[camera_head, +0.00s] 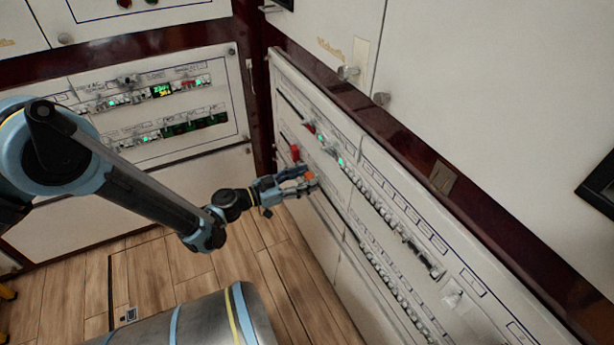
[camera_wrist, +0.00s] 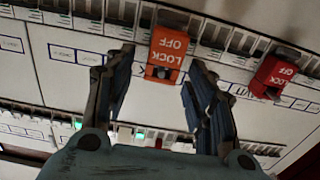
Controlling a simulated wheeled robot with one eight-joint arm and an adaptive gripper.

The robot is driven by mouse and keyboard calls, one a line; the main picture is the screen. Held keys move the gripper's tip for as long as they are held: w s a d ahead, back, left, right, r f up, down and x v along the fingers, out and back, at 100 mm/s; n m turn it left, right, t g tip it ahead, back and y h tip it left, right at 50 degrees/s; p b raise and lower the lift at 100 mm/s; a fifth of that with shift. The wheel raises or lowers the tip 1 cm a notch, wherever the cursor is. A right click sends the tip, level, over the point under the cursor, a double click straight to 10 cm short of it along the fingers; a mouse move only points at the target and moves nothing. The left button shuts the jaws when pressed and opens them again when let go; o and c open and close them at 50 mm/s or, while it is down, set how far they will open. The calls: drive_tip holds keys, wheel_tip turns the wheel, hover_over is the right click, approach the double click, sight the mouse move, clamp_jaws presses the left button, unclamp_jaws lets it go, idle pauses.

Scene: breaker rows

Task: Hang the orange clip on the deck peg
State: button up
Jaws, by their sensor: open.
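The orange clip (camera_wrist: 168,46), marked LOCK OFF and seen upside down, sits on a row of breaker switches in the wrist view. It also shows as a small orange patch (camera_head: 311,177) at my gripper's tips in the head view. My gripper (camera_wrist: 161,62) is open, with one finger on each side of the clip's lower part in the picture. A gap shows on both sides, and I see no grip on it. In the head view my gripper (camera_head: 299,182) reaches to the right-hand panel. I cannot make out the deck peg.
A red LOCK OFF clip (camera_wrist: 273,74) sits on the same row, to the right in the wrist view; it also appears in the head view (camera_head: 295,153). The right-hand breaker panel (camera_head: 455,293) carries rows of switches. Another panel (camera_head: 215,75) stands behind my arm.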

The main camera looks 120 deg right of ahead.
drive_tip(key=shift+w, duration=2.7)
drive_tip(key=shift+c, duration=0.5)
